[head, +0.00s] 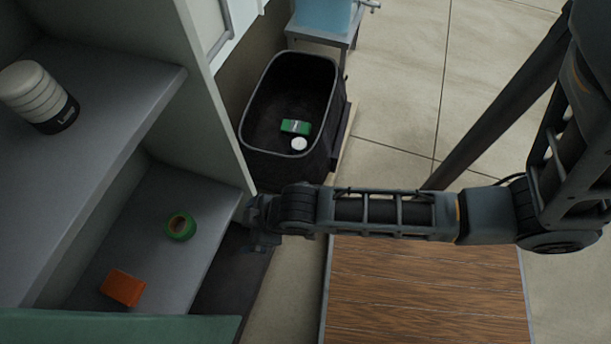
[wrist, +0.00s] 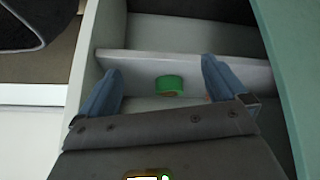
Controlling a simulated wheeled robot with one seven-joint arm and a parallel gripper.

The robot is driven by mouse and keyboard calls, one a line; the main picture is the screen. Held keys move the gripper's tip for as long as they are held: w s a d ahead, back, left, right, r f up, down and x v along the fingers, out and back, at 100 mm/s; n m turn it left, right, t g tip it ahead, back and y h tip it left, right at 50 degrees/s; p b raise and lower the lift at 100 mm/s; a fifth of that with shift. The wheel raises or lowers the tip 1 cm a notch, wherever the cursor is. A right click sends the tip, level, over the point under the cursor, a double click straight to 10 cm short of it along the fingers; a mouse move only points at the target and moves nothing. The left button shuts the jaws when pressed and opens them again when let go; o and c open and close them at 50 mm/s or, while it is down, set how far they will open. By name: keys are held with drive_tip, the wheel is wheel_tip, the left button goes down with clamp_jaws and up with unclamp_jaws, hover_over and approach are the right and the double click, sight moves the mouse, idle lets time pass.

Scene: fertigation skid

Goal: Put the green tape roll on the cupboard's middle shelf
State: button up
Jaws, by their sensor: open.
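The green tape roll (head: 180,226) lies flat on a grey cupboard shelf (head: 150,262), below a higher shelf. I cannot tell for sure which level this shelf is. In the wrist view the roll (wrist: 169,84) shows ahead, between the two blue fingers in the picture. My gripper (head: 262,225) is at the cupboard's open front, to the right of the roll in the head view. In the wrist view my gripper (wrist: 160,70) has its fingers wide apart with nothing between them. It is apart from the roll.
An orange box (head: 122,288) lies on the same shelf. A white ribbed object with a black base (head: 40,95) is on the higher shelf (head: 125,95). A green panel (head: 120,328) borders the cupboard. A black bin (head: 262,105) and a wood-topped surface (head: 425,290) are to the right.

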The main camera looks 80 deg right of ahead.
drive_tip(key=s+r+t, duration=0.4)
drive_tip(key=s+r, duration=0.3)
drive_tip(key=r, duration=0.7)
drive_tip(key=s+r+m+t, duration=0.1)
drive_tip(key=s+r+t, duration=0.3)
drive_tip(key=s+r, duration=0.4)
wheel_tip(320, 180, up, 6)
drive_tip(key=shift+a+r, duration=0.25)
drive_tip(key=shift+a, duration=0.2)
drive_tip(key=shift+s, duration=0.1)
